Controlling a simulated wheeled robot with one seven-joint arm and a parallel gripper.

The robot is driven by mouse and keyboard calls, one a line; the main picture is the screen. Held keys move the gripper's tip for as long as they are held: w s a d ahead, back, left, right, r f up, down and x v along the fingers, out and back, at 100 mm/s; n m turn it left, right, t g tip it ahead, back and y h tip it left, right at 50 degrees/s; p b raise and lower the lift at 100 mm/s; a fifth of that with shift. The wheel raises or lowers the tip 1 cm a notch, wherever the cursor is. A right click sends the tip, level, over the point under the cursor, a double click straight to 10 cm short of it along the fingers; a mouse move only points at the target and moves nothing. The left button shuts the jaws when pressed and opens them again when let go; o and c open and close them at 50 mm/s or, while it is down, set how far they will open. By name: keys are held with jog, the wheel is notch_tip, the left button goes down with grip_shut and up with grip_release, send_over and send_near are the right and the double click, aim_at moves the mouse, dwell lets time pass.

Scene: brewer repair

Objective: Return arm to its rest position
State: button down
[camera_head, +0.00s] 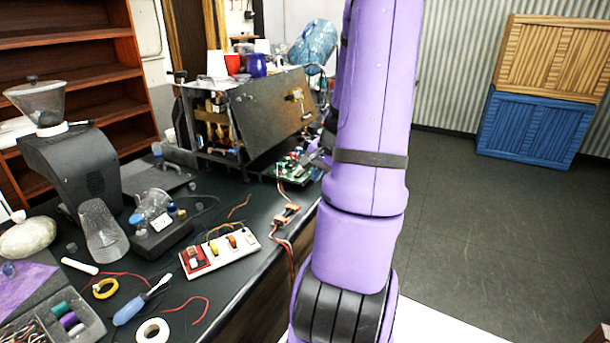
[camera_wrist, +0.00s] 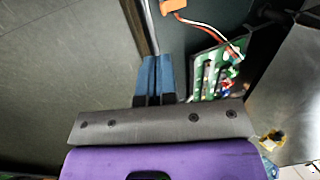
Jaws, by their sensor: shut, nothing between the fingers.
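My purple arm stands upright through the middle of the head view, along the right edge of the black workbench (camera_head: 215,285). My gripper (camera_wrist: 157,62) shows in the wrist view as two blue fingers pressed together with nothing between them. The fingertips point at the bench edge, to the left of a green circuit board (camera_wrist: 208,72). The board also shows in the head view (camera_head: 284,172), partly hidden by my arm. In the head view the gripper is mostly hidden behind the arm.
The brewer (camera_head: 262,110) stands open on the bench beside the board, with cups on top. A grinder (camera_head: 75,170), a switch strip (camera_head: 222,249), a screwdriver (camera_head: 140,302) and tape rolls crowd the bench. The floor (camera_head: 470,220) to the right is clear up to stacked crates (camera_head: 535,125).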

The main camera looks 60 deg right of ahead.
jog(key=shift+s+r, duration=0.1)
jog(key=shift+s, duration=0.35)
dwell(0.3)
jog(key=w+a+r+n, duration=0.35)
jog(key=a+r, duration=0.35)
jog(key=a, duration=0.4)
jog(key=w+a+r+n, duration=0.3)
jog(key=a+r+n, duration=0.3)
jog(key=a, duration=0.4)
jog(key=s+a+r+n, duration=0.3)
jog(key=s+a+r, duration=0.1)
jog(key=a, duration=0.4)
jog(key=s+a+r+n, duration=0.4)
jog(key=s+a+r, duration=0.1)
jog(key=s+a, duration=0.2)
jog(key=shift+s+a+r+t, duration=0.25)
jog(key=shift+a+t, duration=0.15)
jog(key=shift+a, duration=0.2)
jog(key=shift+n, duration=0.25)
